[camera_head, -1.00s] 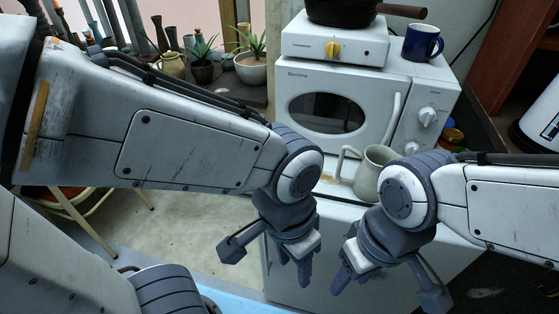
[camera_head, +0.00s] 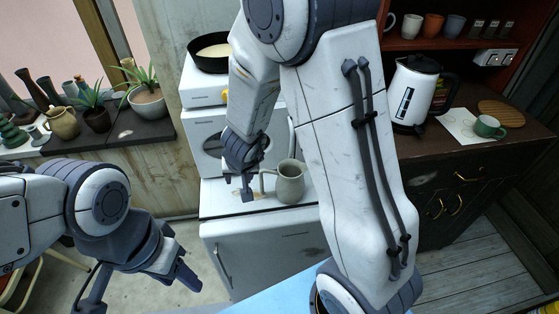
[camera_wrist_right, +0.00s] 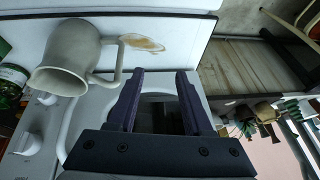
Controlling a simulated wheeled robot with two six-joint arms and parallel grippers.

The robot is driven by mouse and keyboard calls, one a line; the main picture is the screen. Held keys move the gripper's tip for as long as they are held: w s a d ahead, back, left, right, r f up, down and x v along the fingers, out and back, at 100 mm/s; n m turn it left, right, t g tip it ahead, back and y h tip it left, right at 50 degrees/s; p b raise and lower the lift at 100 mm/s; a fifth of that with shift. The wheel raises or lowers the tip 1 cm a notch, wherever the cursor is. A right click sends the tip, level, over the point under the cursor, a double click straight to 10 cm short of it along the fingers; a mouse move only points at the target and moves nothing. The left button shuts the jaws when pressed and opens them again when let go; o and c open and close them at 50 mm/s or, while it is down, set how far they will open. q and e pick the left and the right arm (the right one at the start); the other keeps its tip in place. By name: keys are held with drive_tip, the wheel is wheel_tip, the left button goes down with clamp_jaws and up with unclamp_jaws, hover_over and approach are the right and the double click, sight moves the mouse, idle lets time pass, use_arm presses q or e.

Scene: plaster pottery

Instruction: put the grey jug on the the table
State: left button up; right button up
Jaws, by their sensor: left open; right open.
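The grey jug (camera_head: 291,186) stands upright on the white cabinet top (camera_head: 222,207), its handle toward the left. In the right wrist view the jug (camera_wrist_right: 66,58) lies at upper left, its handle nearest the fingers. My right gripper (camera_head: 239,187) is open just left of the handle. Its fingers (camera_wrist_right: 160,74) are spread with nothing between them; the handle appears outside them. My left gripper (camera_head: 140,287) is open and empty at lower left, away from the jug. I cannot tell which surface is the table; a light blue surface (camera_head: 262,303) shows at the bottom.
A white microwave (camera_head: 205,132) with a pan (camera_head: 212,53) above stands behind the jug. On the right a dark wooden counter (camera_head: 430,152) holds a kettle (camera_head: 416,95) and a green mug (camera_head: 489,127). Potted plants stand on the left ledge (camera_head: 125,140). My right arm crosses the middle.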

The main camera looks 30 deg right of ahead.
drive_tip(key=m+h+p, duration=0.1)
drive_tip(key=m+h, duration=0.1)
approach(261, 183)
drive_tip(key=w, duration=0.1)
drive_tip(key=shift+g, duration=0.5)
drive_tip(key=b+x, duration=0.7)
drive_tip(key=x, duration=0.4)
drive_tip(key=shift+d+f, duration=0.1)
drive_tip(key=shift+f, duration=0.3)
use_arm(q)
wheel_tip(261, 183, down, 5)
drive_tip(key=shift+r, duration=0.1)
use_arm(e)
drive_tip(key=shift+r, duration=0.15)
clamp_jaws()
drive_tip(key=shift+w, duration=0.1)
